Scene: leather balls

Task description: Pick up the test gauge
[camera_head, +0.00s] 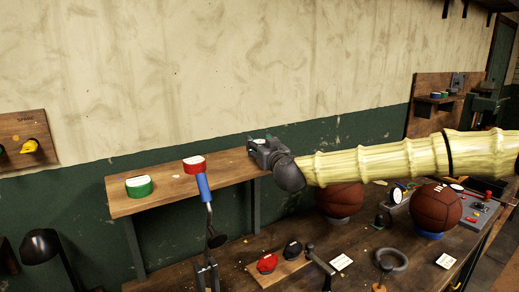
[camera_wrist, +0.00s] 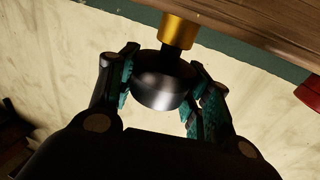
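A dark metal round body on a brass-coloured neck (camera_wrist: 176,31) sits between the fingers of my gripper (camera_wrist: 164,82) in the wrist view. I take it to be the test gauge (camera_wrist: 163,82); its dial is not clearly visible. The finger pads lie close along both of its sides. I cannot tell whether they press on it. In the head view my gripper (camera_head: 264,147) is at the right end of the wall shelf (camera_head: 170,189). It hides most of the gauge there.
A green-and-white piece (camera_head: 139,186) and a red-and-white piece (camera_head: 195,164) are on the shelf, left of my gripper. Below, the workbench holds basketballs (camera_head: 435,207), a small dial (camera_head: 396,195), red (camera_head: 267,263) and black knobs, and a lamp (camera_head: 40,246) stands at left.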

